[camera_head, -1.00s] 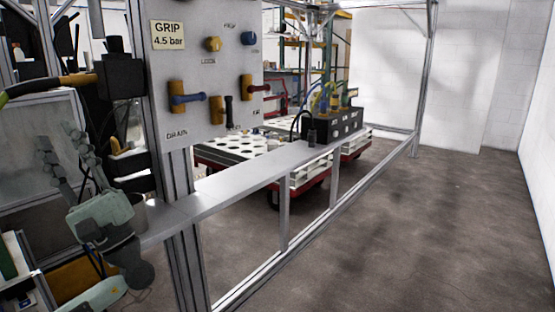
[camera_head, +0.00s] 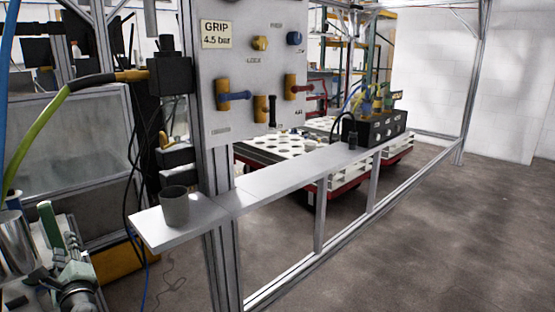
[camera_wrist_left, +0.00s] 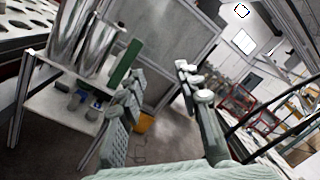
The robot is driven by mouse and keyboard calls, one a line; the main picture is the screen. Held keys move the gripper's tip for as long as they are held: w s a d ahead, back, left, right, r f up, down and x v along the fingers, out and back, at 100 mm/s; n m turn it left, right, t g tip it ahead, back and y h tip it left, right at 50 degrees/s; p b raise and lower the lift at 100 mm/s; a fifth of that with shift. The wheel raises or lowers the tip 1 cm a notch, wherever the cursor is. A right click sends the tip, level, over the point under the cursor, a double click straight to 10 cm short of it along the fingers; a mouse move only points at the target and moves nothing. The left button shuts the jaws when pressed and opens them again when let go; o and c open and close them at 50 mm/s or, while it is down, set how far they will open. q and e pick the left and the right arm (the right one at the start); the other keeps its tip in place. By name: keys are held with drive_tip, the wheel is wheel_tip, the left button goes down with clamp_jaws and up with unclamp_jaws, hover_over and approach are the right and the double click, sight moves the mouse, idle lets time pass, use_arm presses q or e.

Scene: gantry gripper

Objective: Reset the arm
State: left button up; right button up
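My left gripper (camera_head: 66,272) is low at the left edge of the head view, below and left of the grey cup (camera_head: 175,207). In the left wrist view my left gripper (camera_wrist_left: 160,88) shows its two pale green padded fingers spread apart with nothing between them. The cup stands upright on the end of the metal shelf (camera_head: 262,190), clear of the gripper. Most of my left arm is out of the picture. My right gripper shows in neither view.
A panel (camera_head: 237,115) with colored valve handles, labelled GRIP 4.5 bar, rises behind the shelf. A black box (camera_head: 374,131) with hoses sits at the shelf's far end. Shiny metal cylinders (camera_wrist_left: 90,42) stand near my left gripper. The floor (camera_head: 420,240) at the right is open.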

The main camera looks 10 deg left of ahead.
use_arm(q)
drive_tip(key=s+a+f+n+g+h, duration=0.2)
drive_tip(key=s+f+n+g, duration=0.1)
drive_tip(key=s+f, duration=0.5)
drive_tip(key=s+a+f+n+g+h, duration=0.35)
drive_tip(key=s+f, duration=0.25)
drive_tip(key=f, duration=0.4)
drive_tip(key=s+a+f+n+g+h, duration=0.1)
drive_tip(key=s+a+f+n+g, duration=0.15)
drive_tip(key=s+f, duration=0.6)
drive_tip(key=s+d+f+n+h, duration=0.1)
drive_tip(key=d+f, duration=0.5)
drive_tip(key=d, duration=0.7)
drive_tip(key=s+d+f+n+h, duration=0.2)
drive_tip(key=d+f, duration=0.4)
drive_tip(key=d, duration=0.6)
drive_tip(key=s+d+f+n+g+h, duration=0.1)
drive_tip(key=d+f+h, duration=0.3)
drive_tip(key=d, duration=0.9)
wheel_tip(320, 180, down, 3)
drive_tip(key=shift+s+d+r+n, duration=0.1)
drive_tip(key=shift+s+d+n, duration=0.2)
drive_tip(key=shift+s+n, duration=0.5)
